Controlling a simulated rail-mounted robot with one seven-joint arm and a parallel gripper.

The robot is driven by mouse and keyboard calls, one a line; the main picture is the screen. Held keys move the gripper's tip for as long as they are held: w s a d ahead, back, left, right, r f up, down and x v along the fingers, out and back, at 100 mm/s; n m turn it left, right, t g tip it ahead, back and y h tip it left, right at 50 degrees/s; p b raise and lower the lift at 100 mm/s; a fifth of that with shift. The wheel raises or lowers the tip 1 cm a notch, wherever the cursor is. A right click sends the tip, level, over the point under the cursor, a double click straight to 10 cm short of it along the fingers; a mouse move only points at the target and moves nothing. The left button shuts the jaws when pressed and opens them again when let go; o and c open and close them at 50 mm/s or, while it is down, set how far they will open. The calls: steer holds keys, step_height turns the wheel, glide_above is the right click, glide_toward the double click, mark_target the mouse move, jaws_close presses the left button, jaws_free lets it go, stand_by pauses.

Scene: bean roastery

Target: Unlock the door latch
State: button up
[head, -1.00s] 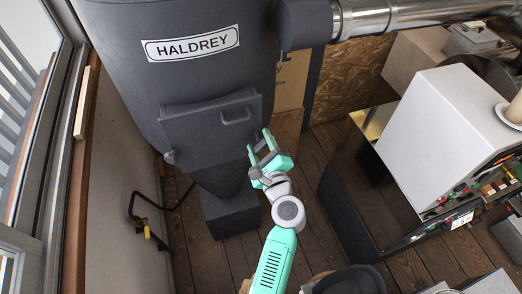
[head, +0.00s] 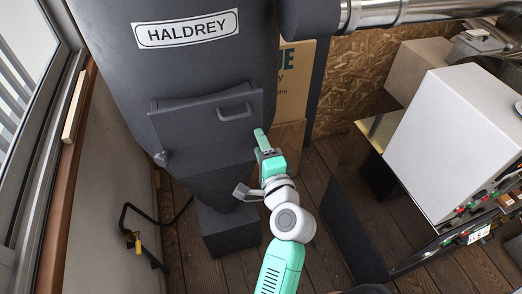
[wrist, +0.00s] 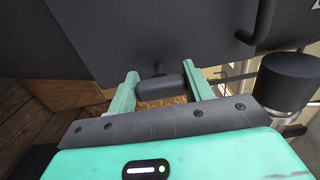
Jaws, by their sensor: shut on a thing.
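The dark grey door (head: 205,125) is on the front of the HALDREY hopper and looks closed, with a curved handle (head: 235,112) near its right side. In the wrist view, the door (wrist: 150,30) fills the top. A small dark latch (wrist: 170,88) on a short stem sits between my two green fingers. My gripper (wrist: 160,73) is shut on this latch. In the head view, my gripper (head: 261,142) is at the door's lower right edge, and its fingers and body hide the latch.
A white cabinet (head: 445,140) with controls stands at the right. A cardboard box (head: 295,80) is behind the hopper's right side. A black hook with a yellow part (head: 138,245) is on the left wall. Open wooden floor (head: 320,180) lies between the hopper and the cabinet.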

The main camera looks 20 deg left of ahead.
stand_by(0.4)
steer(key=o, duration=1)
steer(key=shift+d, duration=0.1)
steer(key=v, duration=0.7)
steer(key=shift+s+d, duration=0.2)
steer(key=shift+s, duration=0.1)
